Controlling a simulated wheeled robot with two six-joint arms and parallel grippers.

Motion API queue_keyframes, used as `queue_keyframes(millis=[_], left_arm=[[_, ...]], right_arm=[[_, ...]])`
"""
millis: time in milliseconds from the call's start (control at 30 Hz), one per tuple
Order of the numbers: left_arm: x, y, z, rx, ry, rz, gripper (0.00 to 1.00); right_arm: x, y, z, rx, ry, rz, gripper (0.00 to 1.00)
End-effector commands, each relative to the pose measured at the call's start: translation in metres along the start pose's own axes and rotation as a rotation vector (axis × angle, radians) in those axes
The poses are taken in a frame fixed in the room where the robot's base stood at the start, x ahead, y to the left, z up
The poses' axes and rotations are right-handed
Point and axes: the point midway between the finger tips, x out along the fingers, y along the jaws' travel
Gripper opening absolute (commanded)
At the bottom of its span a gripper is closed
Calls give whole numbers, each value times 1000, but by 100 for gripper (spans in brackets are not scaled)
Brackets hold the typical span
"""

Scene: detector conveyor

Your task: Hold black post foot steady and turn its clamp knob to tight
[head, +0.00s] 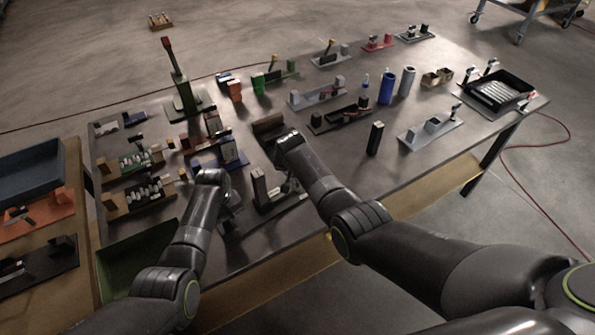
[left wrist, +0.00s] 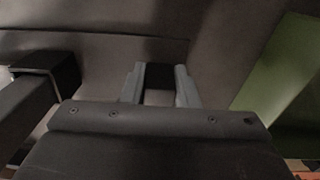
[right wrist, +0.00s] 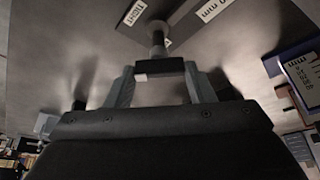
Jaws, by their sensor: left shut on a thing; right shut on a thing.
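The black post foot (head: 261,187) stands near the table's front edge in the head view, between my two grippers and partly hidden by them. My left gripper (left wrist: 160,88) is shut on a dark block (left wrist: 159,74), which appears to be part of the foot. My right gripper (right wrist: 158,80) is shut on the clamp knob (right wrist: 160,67), a black bar with a white mark. The knob's shaft (right wrist: 157,40) runs to a plate. A label reading TIGHT (right wrist: 134,13) lies beside the shaft; a second label (right wrist: 212,10) is to its right.
Several fixtures crowd the table, including a blue-framed one (head: 205,164) behind my left gripper. A black upright block (head: 375,138) stands right of my right arm. A green tray (head: 140,262) lies at front left. Bare table shows at front right.

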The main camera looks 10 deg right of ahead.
Motion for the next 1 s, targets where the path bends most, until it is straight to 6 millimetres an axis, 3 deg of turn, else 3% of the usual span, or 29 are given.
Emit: queue_keyframes(millis=[67,100,267,667,1000], left_arm=[[-1,0,0,0,0,-1,0],[-1,0,0,0,0,-1,0],[-1,0,0,0,1,-1,0],[0,0,0,-1,1,-1,0],[0,0,0,-1,1,-1,0]], right_arm=[[1,1,0,-1,0,1,26],[1,1,0,-1,0,1,51],[0,0,0,-1,0,0,71],[-4,0,0,-2,1,-2,71],[-34,-1,0,0,2,-4,71]])
